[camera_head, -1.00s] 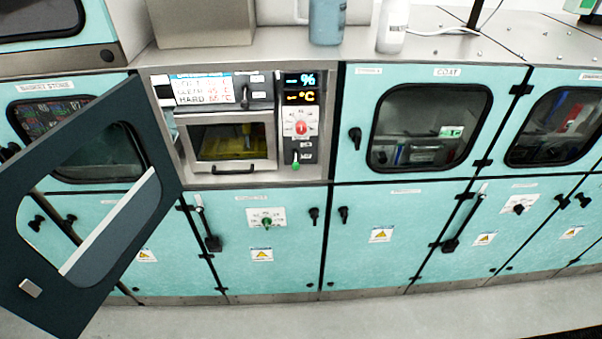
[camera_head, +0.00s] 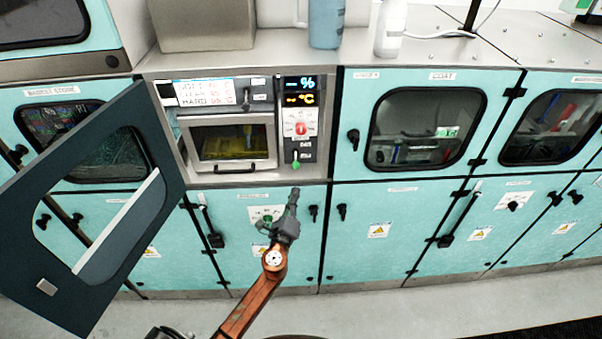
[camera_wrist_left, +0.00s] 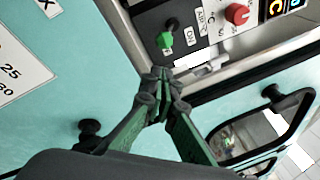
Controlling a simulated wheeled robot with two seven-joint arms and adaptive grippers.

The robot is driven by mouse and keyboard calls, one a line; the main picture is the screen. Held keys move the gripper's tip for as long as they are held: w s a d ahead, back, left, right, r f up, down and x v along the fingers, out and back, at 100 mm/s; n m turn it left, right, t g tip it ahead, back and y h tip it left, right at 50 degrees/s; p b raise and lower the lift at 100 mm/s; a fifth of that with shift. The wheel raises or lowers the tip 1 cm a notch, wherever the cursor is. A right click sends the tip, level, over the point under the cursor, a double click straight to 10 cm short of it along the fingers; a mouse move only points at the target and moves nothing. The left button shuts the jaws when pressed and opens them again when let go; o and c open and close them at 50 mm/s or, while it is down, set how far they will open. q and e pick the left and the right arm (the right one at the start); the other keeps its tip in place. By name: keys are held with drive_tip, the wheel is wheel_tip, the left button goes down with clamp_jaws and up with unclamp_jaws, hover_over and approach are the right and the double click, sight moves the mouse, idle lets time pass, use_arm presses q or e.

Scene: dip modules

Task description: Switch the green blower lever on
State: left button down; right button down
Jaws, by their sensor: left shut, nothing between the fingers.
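The green blower lever (camera_head: 296,164) is on the grey control panel, below the red knob. Its green tip points down in the head view. The lever also shows in the wrist view (camera_wrist_left: 165,40), just beyond my fingertips. My left gripper (camera_head: 293,195) is shut and empty, pointing up at the panel just below the lever. In the wrist view its fingertips (camera_wrist_left: 163,78) meet with a small visible gap to the green tip; I cannot tell the depth. My right gripper is not in view.
A dark door (camera_head: 105,215) stands open at the left. The red knob (camera_head: 301,128) and the lit displays (camera_head: 300,91) sit above the lever. Bottles stand on the counter.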

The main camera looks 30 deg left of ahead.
sight(301, 177)
use_arm(q)
drive_tip(key=x, duration=1)
drive_tip(key=shift+f, duration=0.1)
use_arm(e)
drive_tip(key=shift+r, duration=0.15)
